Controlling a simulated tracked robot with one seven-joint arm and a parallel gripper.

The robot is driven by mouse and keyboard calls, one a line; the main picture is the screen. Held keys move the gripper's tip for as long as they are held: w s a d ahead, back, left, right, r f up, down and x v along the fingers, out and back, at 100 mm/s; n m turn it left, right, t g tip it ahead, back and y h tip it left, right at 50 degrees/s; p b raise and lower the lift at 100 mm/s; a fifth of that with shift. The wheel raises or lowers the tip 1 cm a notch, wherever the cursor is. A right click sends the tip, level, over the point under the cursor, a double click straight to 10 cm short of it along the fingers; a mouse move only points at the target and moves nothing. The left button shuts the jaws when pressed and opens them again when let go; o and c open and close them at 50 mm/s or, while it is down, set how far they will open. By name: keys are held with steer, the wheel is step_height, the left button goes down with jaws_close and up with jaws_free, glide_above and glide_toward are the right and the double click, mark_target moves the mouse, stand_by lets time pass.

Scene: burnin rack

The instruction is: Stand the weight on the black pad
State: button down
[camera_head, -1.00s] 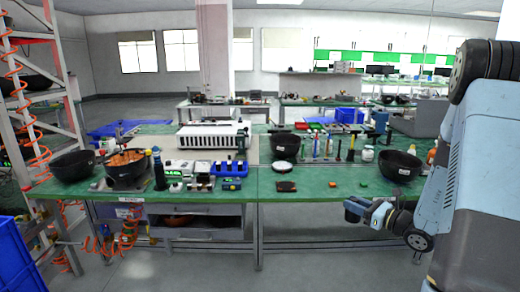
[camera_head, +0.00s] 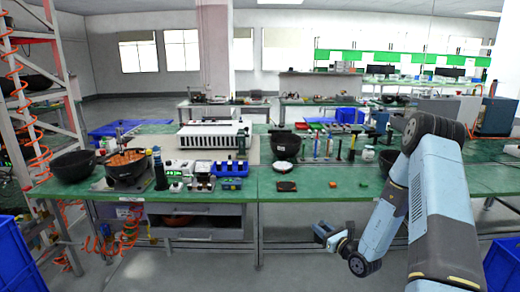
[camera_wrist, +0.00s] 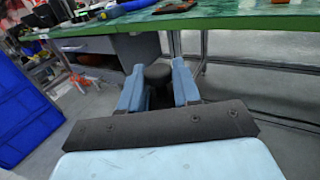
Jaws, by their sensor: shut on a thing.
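My gripper (camera_head: 322,231) hangs in front of the green bench, below its top edge. In the wrist view, my gripper (camera_wrist: 159,88) has its two blue fingers shut on a dark, round-topped thing (camera_wrist: 158,71), apparently the weight. Its lower part is hidden between the fingers and behind the wrist plate. I cannot make it out in the head view. A small flat black square (camera_head: 286,186), apparently the black pad, lies near the bench's front edge, up and left of my gripper. A dark brownish flat piece at the bench edge (camera_wrist: 175,7), probably this pad, shows in the wrist view.
A small orange-red block (camera_head: 332,184) lies right of the pad. A white-topped round dish (camera_head: 283,166) and a black bowl (camera_head: 284,145) stand behind it. The bench's front edge (camera_head: 262,200) lies between my gripper and the bench top. A blue crate (camera_wrist: 25,105) stands at left.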

mark_target(317, 242)
steer(key=shift+a+f+h, duration=0.25)
steer(key=shift+f+h, duration=0.05)
steer(key=shift+f, duration=0.4)
steer(key=s+f+m+t+h, duration=0.1)
steer(key=h, duration=0.1)
steer(key=s+f+m+h, duration=0.2)
steer(key=s+f+m+t+h, duration=0.1)
steer(key=s+h, duration=0.1)
steer(key=shift+a+f+m+t, duration=0.25)
steer(key=shift+m+t, duration=0.05)
steer(key=shift+m, duration=0.1)
steer(key=shift+s+d+r+m+h, duration=0.15)
steer(key=shift+m+h, duration=0.15)
steer(key=shift+h, duration=0.3)
steer(key=shift+s+d+r+m+h, duration=0.15)
steer(key=shift+m+h, duration=0.15)
steer(key=shift+h, duration=0.3)
steer(key=shift+a, duration=0.1)
steer(key=shift+d, duration=0.25)
